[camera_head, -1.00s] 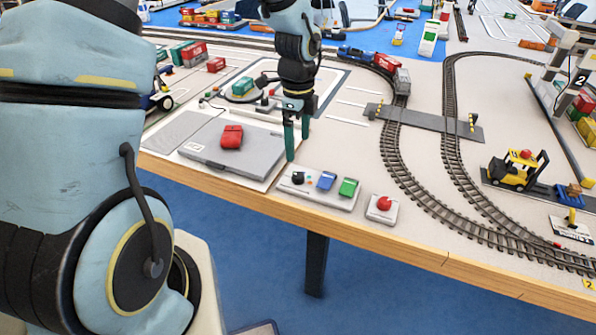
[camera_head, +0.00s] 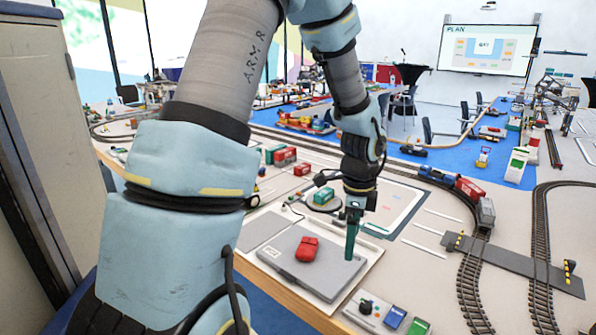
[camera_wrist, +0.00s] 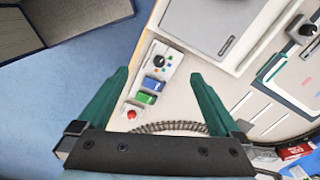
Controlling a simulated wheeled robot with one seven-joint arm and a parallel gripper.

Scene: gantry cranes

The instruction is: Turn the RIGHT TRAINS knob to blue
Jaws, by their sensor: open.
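A black knob (camera_head: 366,307) sits on a small white control panel (camera_head: 350,312) at the table's front edge, at the bottom of the head view. In the wrist view the knob (camera_wrist: 159,62) has small coloured dots beside it. I cannot read a label or tell its setting. My gripper (camera_head: 351,232) points down above the table, beyond the panel in the head view. In the wrist view my gripper (camera_wrist: 159,75) is open and empty, with the knob between the fingertips in the picture but farther away.
The panel also has a blue button (camera_head: 395,316) and a green button (camera_head: 418,326). A red button (camera_wrist: 131,114) shows in the wrist view. A grey case (camera_head: 330,274) with a red object (camera_head: 307,248) on it lies left of the panel. Railway track (camera_head: 475,285) runs on the right.

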